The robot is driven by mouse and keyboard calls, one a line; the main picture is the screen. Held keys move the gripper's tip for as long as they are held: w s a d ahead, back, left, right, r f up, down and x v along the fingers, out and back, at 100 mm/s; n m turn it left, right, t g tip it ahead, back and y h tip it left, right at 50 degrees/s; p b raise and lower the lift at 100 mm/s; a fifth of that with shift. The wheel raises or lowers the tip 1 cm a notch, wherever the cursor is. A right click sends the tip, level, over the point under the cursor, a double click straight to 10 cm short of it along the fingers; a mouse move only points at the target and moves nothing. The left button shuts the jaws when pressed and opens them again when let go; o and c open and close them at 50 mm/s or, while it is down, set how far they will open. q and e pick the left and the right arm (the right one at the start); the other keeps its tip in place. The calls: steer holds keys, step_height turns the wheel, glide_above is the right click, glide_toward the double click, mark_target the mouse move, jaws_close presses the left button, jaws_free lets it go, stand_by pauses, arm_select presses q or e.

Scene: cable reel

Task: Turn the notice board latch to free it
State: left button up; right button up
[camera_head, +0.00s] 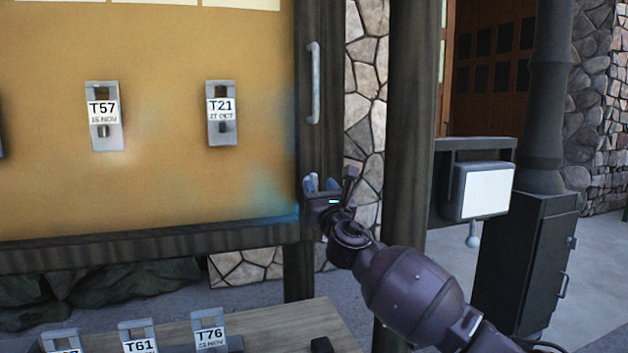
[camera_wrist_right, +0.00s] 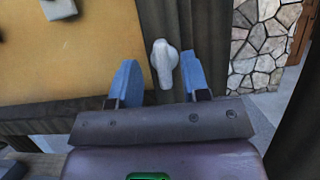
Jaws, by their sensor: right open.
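The notice board (camera_head: 160,185) has a tan panel in a dark wooden frame, at the left of the head view. Its latch (camera_wrist_right: 164,62) is a pale grey turn-knob on the right frame post, seen in the right wrist view. My right gripper (camera_wrist_right: 157,80) is open, with its two blue fingertips on either side of the latch and not visibly touching it. In the head view my right gripper (camera_head: 324,184) is at the lower right corner of the board and mostly hides the latch. My left gripper is not in view.
A vertical grey handle (camera_head: 314,83) is on the board's right frame above my gripper. Tag holders T57 (camera_head: 104,115) and T21 (camera_head: 221,112) hang on the panel. A wooden table (camera_head: 290,325) with more tags stands below. A dark post (camera_head: 405,150) rises close to the right.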

mark_target(315, 181)
steer(key=b+x, duration=0.1)
steer(key=x, duration=0.3)
steer(key=shift+w+f, duration=0.1)
steer(key=shift+w+a+r, duration=0.15)
steer(key=shift+w+r, duration=0.15)
steer(key=shift+c, duration=0.4)
steer(key=shift+f, duration=0.1)
jaws_close()
